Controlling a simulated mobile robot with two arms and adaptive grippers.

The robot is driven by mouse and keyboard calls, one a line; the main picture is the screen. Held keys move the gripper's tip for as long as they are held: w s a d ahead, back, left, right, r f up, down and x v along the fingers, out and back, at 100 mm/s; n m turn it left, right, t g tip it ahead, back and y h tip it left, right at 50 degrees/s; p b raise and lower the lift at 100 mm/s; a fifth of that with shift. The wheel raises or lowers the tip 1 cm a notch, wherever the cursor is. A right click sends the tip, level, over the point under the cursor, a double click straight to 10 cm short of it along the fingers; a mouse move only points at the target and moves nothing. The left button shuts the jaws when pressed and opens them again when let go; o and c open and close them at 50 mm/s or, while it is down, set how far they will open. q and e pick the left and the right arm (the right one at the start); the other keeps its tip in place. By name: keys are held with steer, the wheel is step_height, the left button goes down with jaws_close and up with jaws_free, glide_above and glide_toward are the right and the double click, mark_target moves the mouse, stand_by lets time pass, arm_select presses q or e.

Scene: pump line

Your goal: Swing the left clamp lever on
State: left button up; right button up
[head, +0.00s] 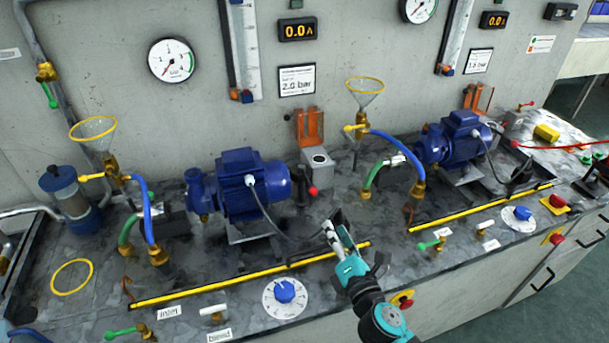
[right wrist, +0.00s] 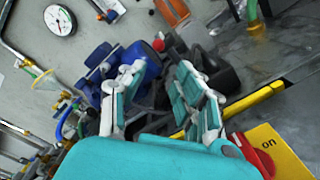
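The left clamp lever appears to be the dark lever with a red ball knob (head: 312,191), right of the left blue pump (head: 240,185). The red knob also shows in the right wrist view (right wrist: 158,45), beyond my fingers. My right gripper (head: 338,232) is in front of and slightly right of the lever, above the bench, apart from the knob. In the right wrist view the two fingers of my right gripper (right wrist: 160,100) stand apart with nothing held between them. The lever's lower part is dark and hard to make out.
A yellow bar (head: 215,288) runs along the bench front. A grey box (head: 318,160) and an orange bracket (head: 310,127) stand behind the lever. A blue dial (head: 285,291) sits at the front.

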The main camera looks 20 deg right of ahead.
steer(key=p, duration=0.1)
glide_toward(311, 186)
steer(key=w, duration=1)
steer(key=shift+a+f, duration=0.1)
steer(key=shift+f, duration=0.2)
steer(key=shift+w, duration=0.45)
steer(key=c, duration=0.6)
arm_select(q)
steer(key=s, duration=0.1)
steer(key=s+r, duration=0.1)
steer(key=shift+s+r, duration=0.1)
steer(key=shift+s, duration=0.3)
arm_select(e)
jaws_close()
